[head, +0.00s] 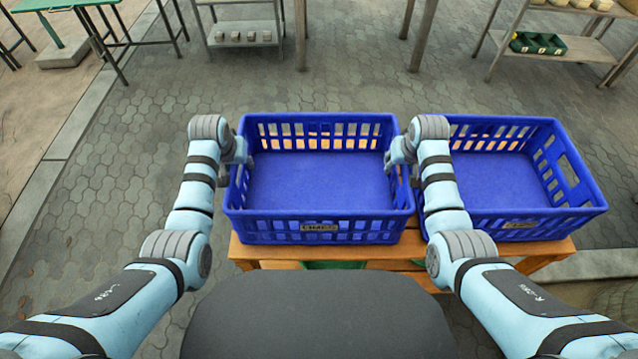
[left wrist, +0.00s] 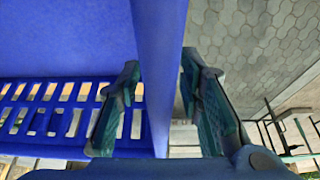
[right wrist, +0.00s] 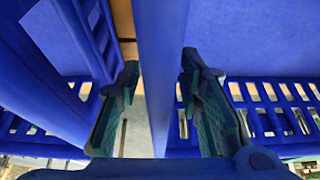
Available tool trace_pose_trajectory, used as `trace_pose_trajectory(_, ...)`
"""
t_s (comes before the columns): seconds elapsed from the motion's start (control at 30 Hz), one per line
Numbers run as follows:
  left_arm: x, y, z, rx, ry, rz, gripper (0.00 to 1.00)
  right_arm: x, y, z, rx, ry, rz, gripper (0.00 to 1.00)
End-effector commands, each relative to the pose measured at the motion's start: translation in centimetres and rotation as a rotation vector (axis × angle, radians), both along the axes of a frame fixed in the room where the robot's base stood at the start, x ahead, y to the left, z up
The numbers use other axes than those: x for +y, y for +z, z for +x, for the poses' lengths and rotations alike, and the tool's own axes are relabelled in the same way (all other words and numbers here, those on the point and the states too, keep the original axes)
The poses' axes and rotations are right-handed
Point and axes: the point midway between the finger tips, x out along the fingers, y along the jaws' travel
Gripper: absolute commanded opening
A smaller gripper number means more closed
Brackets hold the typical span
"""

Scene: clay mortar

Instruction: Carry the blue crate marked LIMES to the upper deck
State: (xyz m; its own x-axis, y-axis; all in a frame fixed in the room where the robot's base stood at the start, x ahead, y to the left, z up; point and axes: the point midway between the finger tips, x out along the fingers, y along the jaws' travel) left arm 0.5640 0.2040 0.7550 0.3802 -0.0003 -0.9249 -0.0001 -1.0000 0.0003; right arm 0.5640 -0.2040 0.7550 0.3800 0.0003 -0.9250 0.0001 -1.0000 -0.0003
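The blue crate marked LIMES (head: 318,215) stands upright and empty on a wooden stand (head: 410,247), with its label on the near wall. My left gripper (head: 240,155) is at its left side wall; in the left wrist view the open fingers (left wrist: 157,90) straddle that wall (left wrist: 160,50). My right gripper (head: 402,158) is at its right side wall; in the right wrist view the open fingers (right wrist: 157,90) straddle that wall (right wrist: 162,50), with small gaps showing. I cannot make out which surface is the upper deck.
A second empty blue crate (head: 575,215) stands close on the right, with a narrow gap between the crates; its label is not readable. Shelves (head: 575,50) stand far right, a grey rack (head: 240,40) and green table (head: 70,4) far left. Paving (head: 120,160) lies open on the left.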

Motion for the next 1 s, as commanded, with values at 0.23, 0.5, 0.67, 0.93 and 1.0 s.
trace_pose_trajectory(0.23,0.02,-0.03,0.05,-0.001,0.000,0.000,0.33,-0.02,-0.02,0.05,-0.001,0.000,0.000,0.33)
trace_pose_trajectory(0.5,0.02,-0.02,0.04,-0.001,0.000,0.000,0.00,-0.02,-0.01,0.05,-0.001,0.000,0.000,0.00)
trace_pose_trajectory(0.67,0.02,-0.02,0.04,-0.001,0.000,0.000,0.00,-0.01,0.00,0.04,-0.001,0.000,0.000,0.00)
trace_pose_trajectory(0.93,0.01,0.09,0.11,-0.004,0.000,0.000,0.00,-0.01,0.10,0.12,-0.004,0.000,0.000,0.00)
trace_pose_trajectory(1.0,0.01,0.17,0.12,-0.004,0.000,0.000,0.00,-0.01,0.17,0.12,-0.004,0.000,0.000,0.00)
